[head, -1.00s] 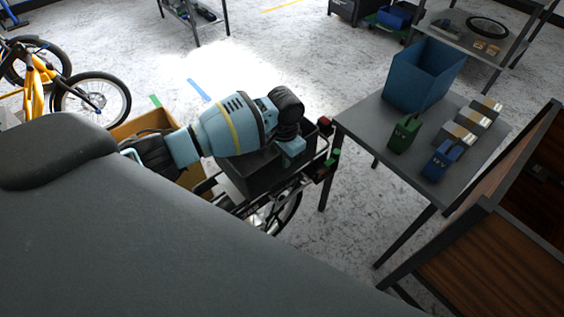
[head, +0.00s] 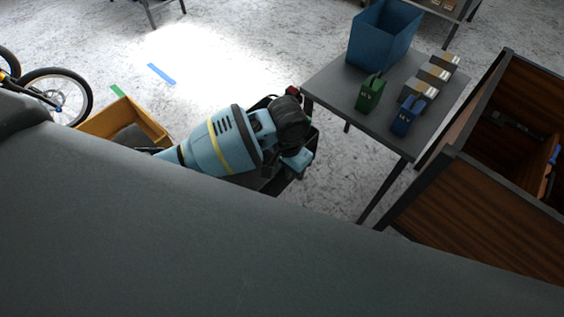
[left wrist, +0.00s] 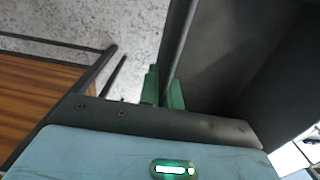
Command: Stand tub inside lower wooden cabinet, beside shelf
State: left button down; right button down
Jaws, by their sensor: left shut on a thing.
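A dark grey tub (head: 310,140) is held by my left gripper (head: 295,163); my arm hides most of it in the head view. In the left wrist view the tub (left wrist: 240,60) fills the right side, and the green fingers of my left gripper (left wrist: 163,88) are shut on its wall. The wooden cabinet (head: 465,215) stands at the right of the head view, its dark inside partly visible from above. It also shows at the left of the left wrist view (left wrist: 40,85). The shelf inside cannot be made out clearly. My right gripper is out of view.
An orange-brown box (head: 120,122) is at left. Bare floor (head: 230,70) lies beyond my arm.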

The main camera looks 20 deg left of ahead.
pick_arm(q)
jog(key=s+a+r+n, duration=0.2)
jog(key=s+a+n, duration=0.2)
jog(key=s+a, duration=0.4)
jog(key=shift+s+a+n, duration=0.3)
jog(key=shift+s+a, duration=0.1)
jog(key=shift+s, duration=0.15)
jog(key=shift+d, duration=0.1)
